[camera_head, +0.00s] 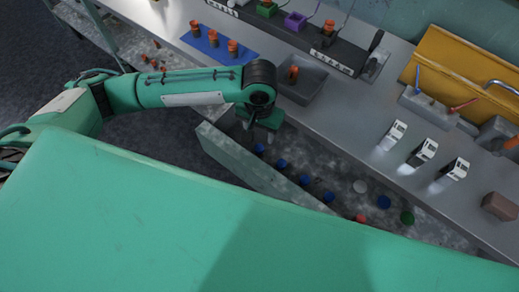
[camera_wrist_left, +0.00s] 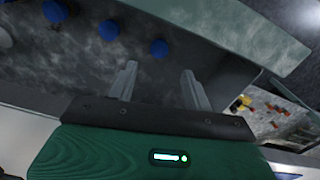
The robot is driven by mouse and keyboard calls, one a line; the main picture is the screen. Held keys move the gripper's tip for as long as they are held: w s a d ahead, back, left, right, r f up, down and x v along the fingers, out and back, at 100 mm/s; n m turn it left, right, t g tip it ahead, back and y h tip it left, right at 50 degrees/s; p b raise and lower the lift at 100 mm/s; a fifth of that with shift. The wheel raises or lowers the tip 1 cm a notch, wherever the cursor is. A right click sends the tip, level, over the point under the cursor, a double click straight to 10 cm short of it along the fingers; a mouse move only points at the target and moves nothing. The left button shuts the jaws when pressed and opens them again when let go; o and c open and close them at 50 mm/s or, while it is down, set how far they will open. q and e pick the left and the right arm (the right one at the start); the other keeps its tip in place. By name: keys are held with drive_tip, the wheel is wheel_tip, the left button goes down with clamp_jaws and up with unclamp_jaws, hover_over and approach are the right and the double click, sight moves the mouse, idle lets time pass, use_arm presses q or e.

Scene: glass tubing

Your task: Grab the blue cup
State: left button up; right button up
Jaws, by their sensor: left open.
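Several small blue cups stand in a row in an open drawer (camera_head: 238,158). The nearest blue cup (camera_head: 260,148) is just below my left gripper (camera_head: 258,138) in the head view. In the left wrist view, a blue cup (camera_wrist_left: 159,47) lies beyond and between the open fingers of my left gripper (camera_wrist_left: 158,78), apart from them. Other blue cups (camera_wrist_left: 108,30) trail off to the upper left there. My left gripper is empty and points down into the drawer. My right gripper is not in view.
The drawer also holds a white (camera_head: 360,187), a red (camera_head: 361,218) and a green round item (camera_head: 407,217). Its front wall is close to my left gripper. The counter above holds a grey tray (camera_head: 312,82), a blue mat (camera_head: 205,38) and a yellow toolbox (camera_head: 470,62).

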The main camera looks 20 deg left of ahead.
sight(259, 147)
use_arm(q)
wheel_tip(259, 147, down, 2)
drive_tip(key=shift+f, duration=0.15)
drive_tip(key=f, duration=0.3)
drive_tip(key=shift+s+f, duration=0.25)
drive_tip(key=shift+f, duration=0.65)
drive_tip(key=c, duration=1)
drive_tip(key=shift+c, duration=0.3)
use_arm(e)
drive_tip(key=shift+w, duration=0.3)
use_arm(q)
drive_tip(key=shift+r, duration=0.1)
